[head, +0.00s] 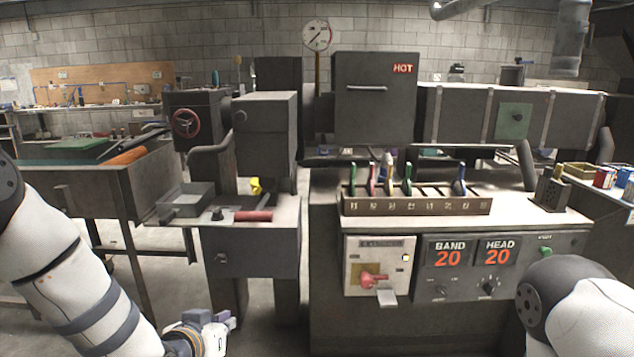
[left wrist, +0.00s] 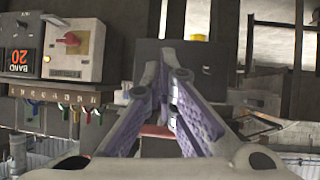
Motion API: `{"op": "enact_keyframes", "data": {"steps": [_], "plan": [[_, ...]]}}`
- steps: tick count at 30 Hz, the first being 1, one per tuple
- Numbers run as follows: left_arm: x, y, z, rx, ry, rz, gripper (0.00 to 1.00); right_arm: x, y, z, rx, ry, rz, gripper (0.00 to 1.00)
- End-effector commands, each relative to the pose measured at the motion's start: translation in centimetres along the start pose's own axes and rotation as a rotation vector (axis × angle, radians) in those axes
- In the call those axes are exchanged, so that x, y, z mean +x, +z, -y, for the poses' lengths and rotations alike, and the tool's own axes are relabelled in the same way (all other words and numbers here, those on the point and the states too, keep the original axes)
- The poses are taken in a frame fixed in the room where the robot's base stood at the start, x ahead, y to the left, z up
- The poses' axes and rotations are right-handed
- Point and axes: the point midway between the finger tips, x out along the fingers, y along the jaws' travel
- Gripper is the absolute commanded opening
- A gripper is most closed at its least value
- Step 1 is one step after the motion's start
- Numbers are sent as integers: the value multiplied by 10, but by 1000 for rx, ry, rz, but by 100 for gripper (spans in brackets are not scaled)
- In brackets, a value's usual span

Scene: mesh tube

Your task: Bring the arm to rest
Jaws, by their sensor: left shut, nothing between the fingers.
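My left arm comes in from the left in the head view, with its white and grey links reaching down to the bottom edge. My left gripper (head: 222,321) is low in the picture, in front of the grey machine stand and apart from it. In the left wrist view its purple-grey fingers (left wrist: 168,58) come together at the tips with nothing between them. My right arm shows only as a white and grey link at the lower right of the head view. My right gripper is outside both views.
The control cabinet (head: 393,331) with a red switch (head: 374,279) stands right of my left gripper. A slotted rack (head: 416,205) with coloured handles sits on top. A grey tray (head: 187,201) and a red-handled tool (head: 250,215) lie on the stand. Floor around the gripper is open.

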Motion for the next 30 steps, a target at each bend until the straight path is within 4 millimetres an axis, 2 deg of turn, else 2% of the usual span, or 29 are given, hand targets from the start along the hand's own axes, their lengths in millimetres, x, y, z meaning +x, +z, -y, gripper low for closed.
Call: {"op": "enact_keyframes", "data": {"steps": [1, 4, 6, 8, 9, 12, 15, 18, 20, 30], "plan": [[-10, 51, -1, -8, 1, 113, 0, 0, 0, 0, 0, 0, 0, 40], [-43, 146, 0, -31, -7, 340, 0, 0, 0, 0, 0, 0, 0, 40], [-78, 207, 2, -46, -21, 501, 0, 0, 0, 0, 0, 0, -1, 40], [-114, 254, 5, -60, -37, 640, 0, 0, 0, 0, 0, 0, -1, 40], [-140, 282, 6, -68, -51, 729, 0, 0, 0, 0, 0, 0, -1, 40], [-204, 333, 11, -86, -90, 925, 0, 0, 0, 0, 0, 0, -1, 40], [-253, 361, 15, -96, -123, 1062, 0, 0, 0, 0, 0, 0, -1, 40], [-278, 372, 17, -101, -141, 1131, 0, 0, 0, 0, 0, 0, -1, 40], [-284, 375, 17, -103, -146, 1146, 0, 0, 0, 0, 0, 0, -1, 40], [-285, 375, 17, -103, -147, 1147, 0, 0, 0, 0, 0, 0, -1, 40]]}}
